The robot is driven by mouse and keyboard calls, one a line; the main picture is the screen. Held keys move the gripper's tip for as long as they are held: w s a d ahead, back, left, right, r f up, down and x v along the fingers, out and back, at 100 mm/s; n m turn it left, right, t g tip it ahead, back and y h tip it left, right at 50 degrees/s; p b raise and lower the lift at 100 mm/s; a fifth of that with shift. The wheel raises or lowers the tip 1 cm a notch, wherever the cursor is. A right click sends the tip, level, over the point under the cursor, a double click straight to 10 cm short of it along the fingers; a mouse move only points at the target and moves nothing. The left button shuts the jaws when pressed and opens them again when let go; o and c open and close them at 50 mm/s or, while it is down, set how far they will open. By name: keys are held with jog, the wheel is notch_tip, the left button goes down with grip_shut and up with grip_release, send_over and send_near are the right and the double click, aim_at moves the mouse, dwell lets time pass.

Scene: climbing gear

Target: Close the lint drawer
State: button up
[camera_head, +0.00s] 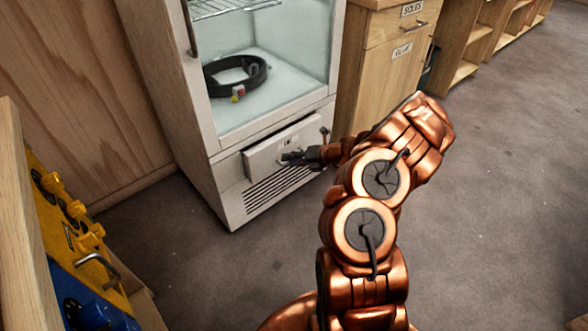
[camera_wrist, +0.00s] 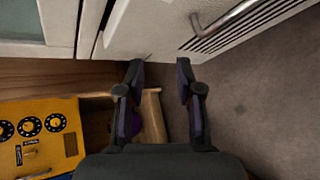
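The lint drawer (camera_head: 262,157) is a white front panel low in a white cabinet, under its glass-fronted chamber. It appears to stand slightly out, and a dark gap shows beside the pale panel (camera_wrist: 150,28) in the wrist view. A metal bar handle (camera_wrist: 225,22) shows at the top right there, next to dark vent slots. My gripper (camera_head: 288,158) is in front of the drawer panel in the head view, hiding part of it. In the wrist view my gripper (camera_wrist: 160,72) has its fingers apart with nothing between them. Whether a fingertip touches the panel cannot be told.
A black belt-like loop (camera_head: 235,76) lies inside the white cabinet (camera_head: 180,105). Wooden drawers (camera_head: 390,65) stand right of it. A wooden unit with a yellow and blue panel (camera_head: 75,225) is at the left. The grey floor (camera_head: 500,190) is clear at right.

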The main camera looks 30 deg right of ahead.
jog(key=d+f+m+t+h+b, duration=0.55)
jog(key=f+m+b, duration=0.2)
jog(key=m, duration=0.25)
jog(key=shift+y, duration=0.25)
jog(key=shift+r+b+x, duration=0.25)
jog(key=shift+b+x, duration=0.6)
jog(key=shift+x, duration=0.85)
jog(key=shift+r+b+x, duration=0.2)
jog(key=shift+b+x, duration=0.65)
jog(key=shift+x, duration=0.85)
jog(key=shift+w, duration=0.1)
grip_shut()
